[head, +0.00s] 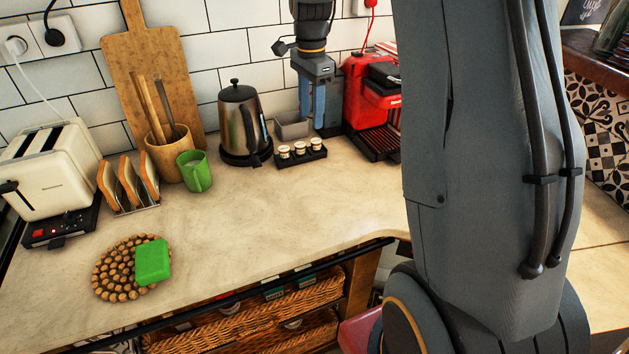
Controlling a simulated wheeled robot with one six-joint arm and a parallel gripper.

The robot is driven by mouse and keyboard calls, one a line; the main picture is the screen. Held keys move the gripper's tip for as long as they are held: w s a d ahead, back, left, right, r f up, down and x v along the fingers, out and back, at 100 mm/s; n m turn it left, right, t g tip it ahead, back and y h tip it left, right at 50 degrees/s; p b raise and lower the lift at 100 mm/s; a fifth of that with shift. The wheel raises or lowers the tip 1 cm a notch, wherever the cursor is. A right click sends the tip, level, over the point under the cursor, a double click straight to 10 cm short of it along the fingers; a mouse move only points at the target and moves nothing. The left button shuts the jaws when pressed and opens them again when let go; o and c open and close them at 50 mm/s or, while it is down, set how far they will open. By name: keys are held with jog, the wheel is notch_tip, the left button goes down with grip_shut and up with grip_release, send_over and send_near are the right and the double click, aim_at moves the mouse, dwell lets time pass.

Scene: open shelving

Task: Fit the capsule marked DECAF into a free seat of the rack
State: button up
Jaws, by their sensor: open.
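A small black rack (301,156) stands on the counter between the kettle and the red coffee machine. Three small pale capsules (300,148) with dark bands sit in it in a row. Their markings are too small to read, so I cannot tell which capsule is marked DECAF. A small grey bin (284,131) stands behind the rack; its inside is hidden. My gripper (326,127) points down just behind the rack's right end, beside the bin. It is open, and I see nothing held in it. Whether its tips touch the counter I cannot tell.
A steel kettle (238,120) stands left of the rack, and a red coffee machine (365,100) close to my gripper's right. A green mug (195,171), toast rack (129,185) and toaster (48,170) are farther left. The counter's middle is clear. My arm covers the right side.

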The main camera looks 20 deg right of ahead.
jog(key=s+a+f+n, duration=0.2)
jog(key=s+n, duration=0.3)
jog(key=s, duration=0.3)
jog(key=s+a+f+n, duration=0.2)
jog(key=s+a+n, duration=0.2)
jog(key=s+n, duration=0.2)
jog(key=s+a+f+n+t, duration=0.1)
jog(key=s+a+n, duration=0.3)
jog(key=s, duration=0.7)
jog(key=shift+f+n, duration=0.75)
jog(key=shift+n, duration=0.15)
